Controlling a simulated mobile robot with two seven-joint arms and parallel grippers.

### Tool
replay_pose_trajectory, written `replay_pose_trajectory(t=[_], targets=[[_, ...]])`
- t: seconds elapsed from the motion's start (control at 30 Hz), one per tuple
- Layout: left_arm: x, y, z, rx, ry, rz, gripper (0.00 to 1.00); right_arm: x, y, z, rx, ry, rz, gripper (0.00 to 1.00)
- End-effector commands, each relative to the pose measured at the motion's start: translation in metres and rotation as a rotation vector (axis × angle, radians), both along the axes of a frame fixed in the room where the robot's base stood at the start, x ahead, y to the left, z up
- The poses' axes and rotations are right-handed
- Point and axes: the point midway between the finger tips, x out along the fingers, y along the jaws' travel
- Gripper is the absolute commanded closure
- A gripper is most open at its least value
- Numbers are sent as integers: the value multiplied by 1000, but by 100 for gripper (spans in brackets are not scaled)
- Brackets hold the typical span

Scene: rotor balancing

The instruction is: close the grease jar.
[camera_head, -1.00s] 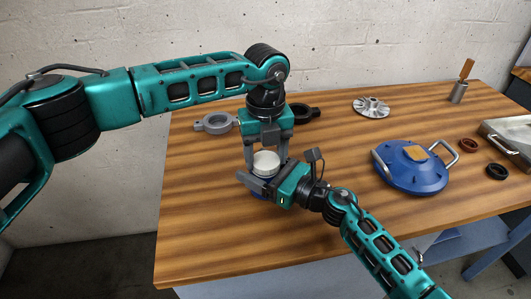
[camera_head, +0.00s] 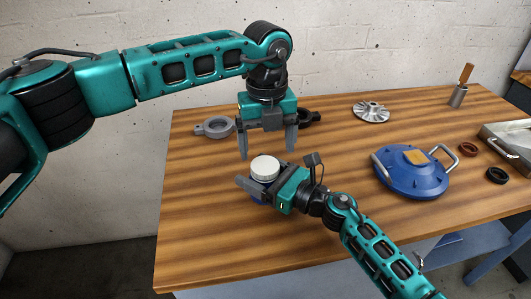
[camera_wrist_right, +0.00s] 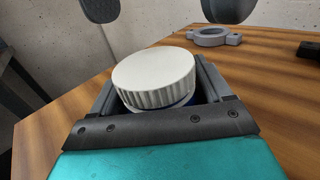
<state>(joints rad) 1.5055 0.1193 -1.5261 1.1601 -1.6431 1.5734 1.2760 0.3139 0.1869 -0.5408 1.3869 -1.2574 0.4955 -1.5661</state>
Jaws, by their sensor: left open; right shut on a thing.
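The grease jar (camera_head: 257,190) is blue and stands upright on the wooden table, with a white ribbed lid (camera_head: 264,167) sitting on its top. In the right wrist view the lid (camera_wrist_right: 154,76) covers the jar's mouth, and a sliver of blue jar (camera_wrist_right: 178,106) shows under it. I cannot tell how tightly the lid sits. My right gripper (camera_head: 258,186) is shut around the jar's body below the lid. My left gripper (camera_head: 268,150) is open and empty, its fingers pointing down just above and behind the lid, apart from it.
A finned metal rotor (camera_head: 371,109) lies at the back. A blue round cover with handles (camera_head: 411,174) lies to the right, near dark rings (camera_head: 497,174) and a metal tray (camera_head: 509,140). The front left table is clear.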

Motion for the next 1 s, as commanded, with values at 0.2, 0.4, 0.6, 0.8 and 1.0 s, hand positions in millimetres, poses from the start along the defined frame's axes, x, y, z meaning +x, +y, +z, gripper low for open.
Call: replay_pose_trajectory(t=[0.2, 0.4, 0.6, 0.8, 1.0], targets=[[0, 2, 2, 4, 1, 3, 12, 1, -2, -1, -1, 0, -4, 100], [0, 2, 4, 4, 1, 42, 16, 1, -2, 0, -1, 0, -6, 100], [0, 1, 15, 2, 2, 282, 16, 2, -3, 0, -1, 0, -6, 100], [-1, 1, 29, 3, 3, 566, 16, 2, -3, 0, -2, -1, -6, 100], [-1, 3, 36, 5, 3, 725, 16, 2, -3, 0, -2, -1, -6, 100]])
